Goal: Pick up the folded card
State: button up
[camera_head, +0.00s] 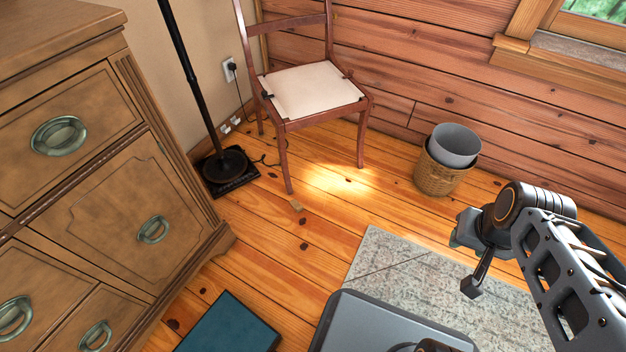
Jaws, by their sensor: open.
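My gripper (463,264) is at the right, above the grey rug and well apart from the tan piece. Its jaws are open, and nothing shows between them.
A wooden chair (308,92) and a black lamp base (228,166) stand behind the tan piece. A dresser (95,170) fills the left. A wicker basket (437,178) with a grey bin stands by the wall. A blue book-like object (228,325) and a rug (400,258) lie in front.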

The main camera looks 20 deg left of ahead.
aim_at(296, 205)
jog(key=i, duration=1.6)
jog(key=u, duration=3.95)
jog(key=i, duration=0.5)
jog(key=u, duration=0.05)
